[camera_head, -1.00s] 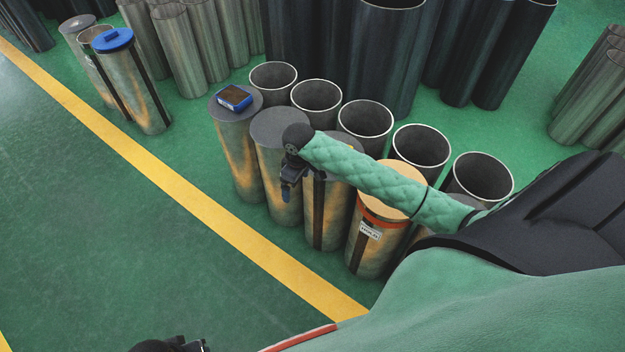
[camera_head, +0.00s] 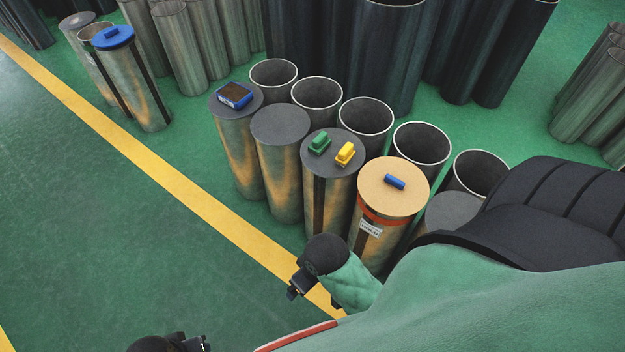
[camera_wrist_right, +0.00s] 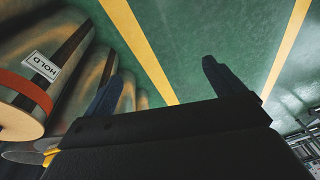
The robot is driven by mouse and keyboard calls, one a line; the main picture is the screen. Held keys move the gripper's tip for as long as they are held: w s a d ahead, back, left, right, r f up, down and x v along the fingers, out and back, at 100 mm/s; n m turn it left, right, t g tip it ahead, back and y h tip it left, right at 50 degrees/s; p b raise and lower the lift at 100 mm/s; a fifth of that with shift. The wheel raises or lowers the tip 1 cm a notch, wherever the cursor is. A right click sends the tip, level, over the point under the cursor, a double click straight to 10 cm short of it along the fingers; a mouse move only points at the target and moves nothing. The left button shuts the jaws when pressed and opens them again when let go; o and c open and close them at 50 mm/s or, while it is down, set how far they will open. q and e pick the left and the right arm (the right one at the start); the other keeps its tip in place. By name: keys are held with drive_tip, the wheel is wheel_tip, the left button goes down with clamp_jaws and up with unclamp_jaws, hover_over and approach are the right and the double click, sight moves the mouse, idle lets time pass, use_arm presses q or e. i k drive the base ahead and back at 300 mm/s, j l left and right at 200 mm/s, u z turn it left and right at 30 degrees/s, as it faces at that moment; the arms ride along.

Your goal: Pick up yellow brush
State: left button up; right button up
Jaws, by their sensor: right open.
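The yellow brush (camera_head: 345,153) lies on the grey top of a cylinder (camera_head: 333,190) in the middle of the head view, beside a green brush (camera_head: 320,144). My right gripper (camera_head: 294,291) is in front of the cylinders, below and left of the brush and well apart from it. In the right wrist view its two fingers (camera_wrist_right: 163,85) are spread with nothing between them. A small yellow patch shows there at lower left, too little to name. My left gripper (camera_head: 196,344) is partly cut off at the bottom edge; its jaws are unclear.
A tan-topped cylinder (camera_head: 393,188) with a blue piece (camera_head: 394,182) and orange band stands to the right. A blue box (camera_head: 234,95) sits on the left cylinder. Open tubes (camera_head: 366,118) stand behind. Green floor with a yellow line (camera_head: 180,197) is clear at left.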

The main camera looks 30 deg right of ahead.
sight(346, 152)
drive_tip(key=z, duration=1.25)
